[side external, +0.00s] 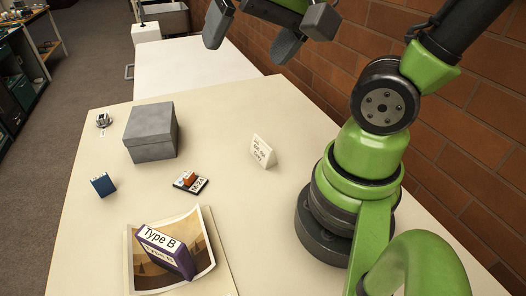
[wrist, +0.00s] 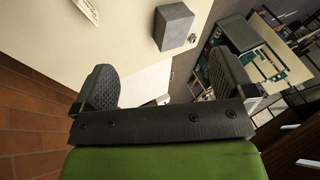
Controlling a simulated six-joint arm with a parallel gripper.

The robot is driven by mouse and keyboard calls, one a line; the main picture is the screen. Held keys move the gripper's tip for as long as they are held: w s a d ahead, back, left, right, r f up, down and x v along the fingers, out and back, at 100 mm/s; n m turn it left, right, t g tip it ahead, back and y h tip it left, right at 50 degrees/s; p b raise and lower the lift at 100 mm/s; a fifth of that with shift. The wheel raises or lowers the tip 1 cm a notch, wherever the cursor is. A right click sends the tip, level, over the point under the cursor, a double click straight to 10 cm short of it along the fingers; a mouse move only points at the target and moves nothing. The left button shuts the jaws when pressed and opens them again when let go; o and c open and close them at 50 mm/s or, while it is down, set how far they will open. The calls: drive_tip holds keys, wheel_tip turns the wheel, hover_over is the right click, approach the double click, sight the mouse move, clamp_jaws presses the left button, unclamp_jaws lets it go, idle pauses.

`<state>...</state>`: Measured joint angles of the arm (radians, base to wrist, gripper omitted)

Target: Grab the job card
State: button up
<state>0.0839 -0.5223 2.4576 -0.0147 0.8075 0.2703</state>
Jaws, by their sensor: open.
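A small white folded card with dark printing (side external: 263,151) stands upright on the pale table, left of my arm's base; it looks like the job card, but I cannot read its print clearly. A white printed card also shows, cut off, at the top left of the wrist view (wrist: 88,10). My gripper (side external: 251,42) is high above the table's far side, beyond the card and well apart from it. In the wrist view its two fingers (wrist: 163,85) are spread wide with nothing between them.
A grey lidded box (side external: 151,132) stands left of the card. A small blue box (side external: 103,185), a dark labelled block with an orange part (side external: 190,182) and a purple "Type B" box (side external: 166,251) on a picture sheet (side external: 207,222) lie nearer. A brick wall (side external: 440,110) runs along the right.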

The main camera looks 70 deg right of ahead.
drive_tip(key=w+d+f+m+g+h, duration=0.1)
drive_tip(key=w+d+f+m+g, duration=0.35)
drive_tip(key=d+f+m, duration=0.4)
drive_tip(key=m+g, duration=0.2)
drive_tip(key=m, duration=0.6)
hover_over(261, 147)
drive_tip(key=f, duration=1)
drive_tip(key=shift+w+d+f, duration=0.2)
drive_tip(key=shift+w+d, duration=0.05)
drive_tip(key=shift+d, duration=0.05)
drive_tip(key=shift+m, duration=0.25)
wheel_tip(261, 147, down, 5)
drive_tip(key=shift+s, duration=0.1)
drive_tip(key=shift+s+a+f, duration=0.1)
drive_tip(key=shift+a+f, duration=0.05)
drive_tip(key=shift+f, duration=1.15)
drive_tip(key=shift+a+f, duration=0.1)
drive_tip(key=shift+f, duration=1.2)
drive_tip(key=shift+c, duration=0.5)
drive_tip(key=c, duration=0.7)
drive_tip(key=shift+r, duration=0.1)
